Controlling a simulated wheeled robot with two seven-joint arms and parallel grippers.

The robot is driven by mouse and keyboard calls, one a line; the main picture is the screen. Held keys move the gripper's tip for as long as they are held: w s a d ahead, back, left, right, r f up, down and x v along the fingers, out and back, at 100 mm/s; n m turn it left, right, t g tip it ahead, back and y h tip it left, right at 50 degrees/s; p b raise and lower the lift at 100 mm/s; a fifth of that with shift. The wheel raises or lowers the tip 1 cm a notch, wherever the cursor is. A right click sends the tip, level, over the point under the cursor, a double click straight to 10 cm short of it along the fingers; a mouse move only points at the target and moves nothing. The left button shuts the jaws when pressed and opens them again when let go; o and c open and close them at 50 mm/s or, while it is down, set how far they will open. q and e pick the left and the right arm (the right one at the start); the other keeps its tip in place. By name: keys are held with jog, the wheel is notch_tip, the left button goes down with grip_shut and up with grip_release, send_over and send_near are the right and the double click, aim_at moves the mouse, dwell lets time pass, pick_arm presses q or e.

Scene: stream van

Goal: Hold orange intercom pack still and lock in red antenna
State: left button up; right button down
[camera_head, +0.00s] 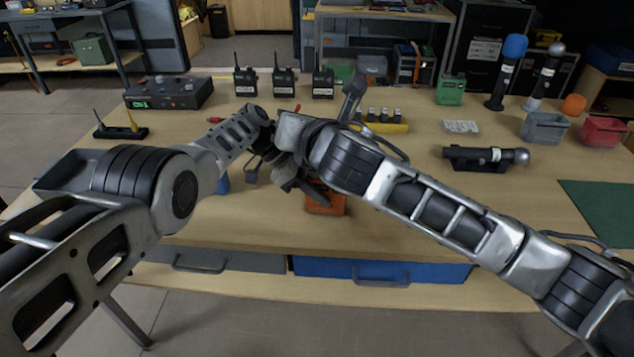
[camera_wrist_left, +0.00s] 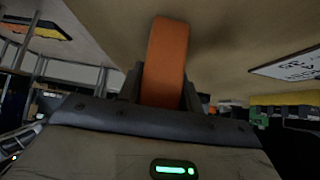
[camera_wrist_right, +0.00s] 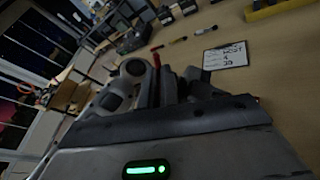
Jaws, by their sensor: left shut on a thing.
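The orange intercom pack (camera_head: 325,201) is near the front of the table, partly covered by my arms. In the left wrist view the pack (camera_wrist_left: 166,62) stands between the fingers of my left gripper (camera_wrist_left: 163,88), which is shut on it. The fingers of my right gripper (camera_wrist_right: 168,88) show in the right wrist view, raised over the table. A thin red rod (camera_wrist_right: 157,62), which looks like the red antenna, shows at their tips. I cannot tell whether the fingers grip it. The arms cross in the head view and hide the right fingertips.
Several black radios stand behind the arms, near a control box (camera_head: 168,92). A yellow rack (camera_head: 385,126) is behind the right arm. A black cylinder on a stand (camera_head: 485,157) and grey and red bins (camera_head: 603,132) are on the right.

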pick_arm(q)
jog(key=o, duration=1)
jog(key=shift+o, duration=1)
jog(key=shift+r, duration=0.1)
pick_arm(e)
jog(key=shift+w+d+f, duration=0.1)
jog(key=shift+d+f, duration=0.1)
jog(key=shift+f, duration=0.3)
pick_arm(q)
jog(key=shift+w+a, duration=0.1)
pick_arm(e)
jog(key=shift+d+h, duration=0.1)
jog(key=shift+h, duration=0.2)
